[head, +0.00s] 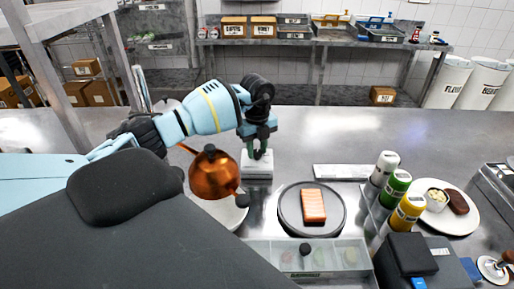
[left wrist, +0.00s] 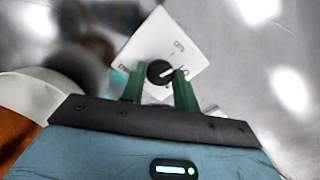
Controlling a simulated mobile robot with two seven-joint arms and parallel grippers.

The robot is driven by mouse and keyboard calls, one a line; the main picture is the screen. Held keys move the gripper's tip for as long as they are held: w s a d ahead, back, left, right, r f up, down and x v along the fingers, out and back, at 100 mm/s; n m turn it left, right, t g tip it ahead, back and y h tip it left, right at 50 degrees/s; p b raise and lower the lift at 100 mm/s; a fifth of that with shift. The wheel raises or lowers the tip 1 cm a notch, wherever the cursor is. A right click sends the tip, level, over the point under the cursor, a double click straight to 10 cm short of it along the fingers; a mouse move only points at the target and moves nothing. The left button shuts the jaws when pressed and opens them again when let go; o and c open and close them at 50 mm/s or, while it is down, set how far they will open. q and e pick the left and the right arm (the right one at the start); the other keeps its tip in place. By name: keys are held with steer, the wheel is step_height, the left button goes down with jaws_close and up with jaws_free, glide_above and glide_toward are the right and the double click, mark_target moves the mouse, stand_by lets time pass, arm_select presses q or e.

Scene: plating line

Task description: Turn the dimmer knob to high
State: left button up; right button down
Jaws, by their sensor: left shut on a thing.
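The dimmer is a small white box (head: 257,169) on the steel counter, left of the dark plate. In the left wrist view its white face (left wrist: 155,42) carries small lettering, with "OFF" near the top; the other marks are too blurred to read. Its round black knob (left wrist: 160,73) has a white pointer line angled right and slightly up in that view. My left gripper (head: 257,153) points down over the box. Its green fingers (left wrist: 159,80) are shut on the knob, one on each side. In the head view the fingers hide the knob. My right gripper is not in view.
A copper kettle (head: 213,174) stands close left of the dimmer. A dark plate (head: 285,213) with an orange-pink fillet (head: 314,205) is at right. A clear-lidded tray (head: 262,250) lies in front, and several bottles (head: 396,185) stand further right. Counter behind the dimmer is clear.

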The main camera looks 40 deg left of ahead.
arm_select(q)
steer(key=m, duration=0.5)
steer(key=shift+m, duration=0.3)
steer(key=m, duration=0.5)
steer(key=m+b, duration=0.1)
steer(key=m, duration=0.4)
steer(key=shift+m, duration=0.4)
steer(key=shift+r+m+b, duration=0.1)
steer(key=shift+m+b, duration=0.35)
steer(key=shift+m, duration=1.85)
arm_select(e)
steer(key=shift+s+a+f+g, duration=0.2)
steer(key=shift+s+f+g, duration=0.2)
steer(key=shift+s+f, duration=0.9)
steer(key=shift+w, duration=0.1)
arm_select(q)
steer(key=o, duration=1)
steer(key=shift+c, duration=0.2)
